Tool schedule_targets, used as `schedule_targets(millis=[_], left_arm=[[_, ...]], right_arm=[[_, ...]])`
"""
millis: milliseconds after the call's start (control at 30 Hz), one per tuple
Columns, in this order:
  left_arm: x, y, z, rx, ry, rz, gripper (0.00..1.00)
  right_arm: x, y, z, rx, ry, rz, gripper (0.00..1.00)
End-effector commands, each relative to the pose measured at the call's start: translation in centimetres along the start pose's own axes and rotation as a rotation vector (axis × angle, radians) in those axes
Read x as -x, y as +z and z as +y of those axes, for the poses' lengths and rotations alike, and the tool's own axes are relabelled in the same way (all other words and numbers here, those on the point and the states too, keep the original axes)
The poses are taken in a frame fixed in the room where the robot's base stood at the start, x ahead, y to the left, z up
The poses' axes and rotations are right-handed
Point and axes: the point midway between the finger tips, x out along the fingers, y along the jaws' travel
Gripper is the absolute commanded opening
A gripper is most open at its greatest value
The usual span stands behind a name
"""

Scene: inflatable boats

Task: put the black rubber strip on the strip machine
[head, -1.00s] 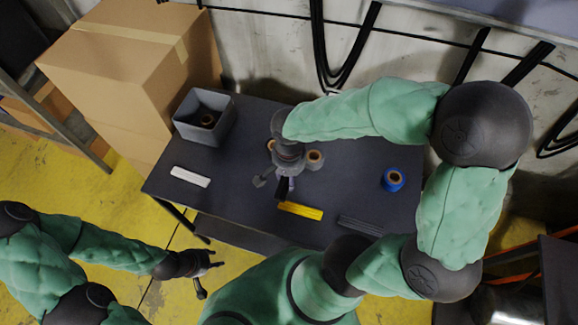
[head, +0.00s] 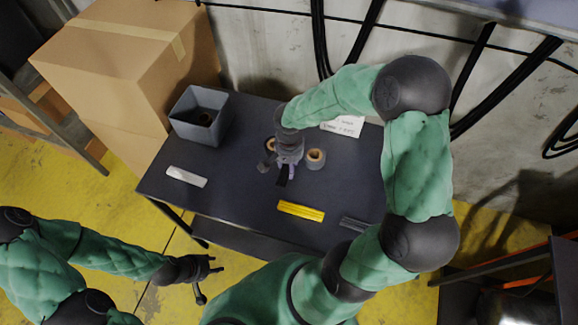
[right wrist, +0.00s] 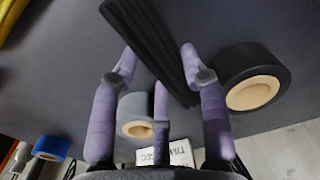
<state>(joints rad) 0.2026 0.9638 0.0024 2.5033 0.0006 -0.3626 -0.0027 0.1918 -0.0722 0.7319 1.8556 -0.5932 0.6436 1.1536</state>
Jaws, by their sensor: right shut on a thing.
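The black rubber strip (right wrist: 150,40) is ridged and lies between the fingers of my right gripper (right wrist: 160,70) in the right wrist view. My right gripper (head: 283,172) is shut on it over the middle of the dark table; in the head view only a short dark piece of the strip shows below the fingers. I cannot tell whether the strip touches the table. My left gripper (head: 211,281) is open and empty, in front of the table and over the yellow floor. I cannot make out the strip machine in either view.
The dark table (head: 235,190) holds a grey bin (head: 200,115), a white strip (head: 187,177), a yellow strip (head: 301,210), a grey strip (head: 360,225), a grey tape roll (head: 316,159) and a black tape roll (right wrist: 250,78). A blue roll (right wrist: 52,147) shows in the wrist view. Cardboard boxes (head: 130,70) stand left.

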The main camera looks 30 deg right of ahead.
Motion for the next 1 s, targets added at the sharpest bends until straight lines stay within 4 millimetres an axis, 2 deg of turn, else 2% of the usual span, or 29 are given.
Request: schedule_targets(millis=[400, 433, 500, 867, 1000], left_arm=[[-0.5, 0.0, -0.2, 0.000, 0.000, 0.000, 0.40], [-0.4, 0.0, -0.1, 0.000, 0.000, 0.000, 0.40], [-0.4, 0.0, -0.1, 0.000, 0.000, 0.000, 0.40], [-0.2, 0.0, -0.1, 0.000, 0.000, 0.000, 0.40], [0.3, 0.0, 0.1, 0.000, 0.000, 0.000, 0.40]], right_arm=[[-0.6, 0.0, 0.0, -0.001, -0.001, 0.001, 0.04], [-0.6, 0.0, 0.0, -0.001, -0.001, 0.001, 0.50], [-0.5, 0.0, 0.0, -0.001, -0.001, 0.001, 0.68], [-0.4, 0.0, 0.0, -0.001, -0.001, 0.000, 0.68], [0.7, -0.1, -0.1, -0.001, -0.003, 0.003, 0.68]])
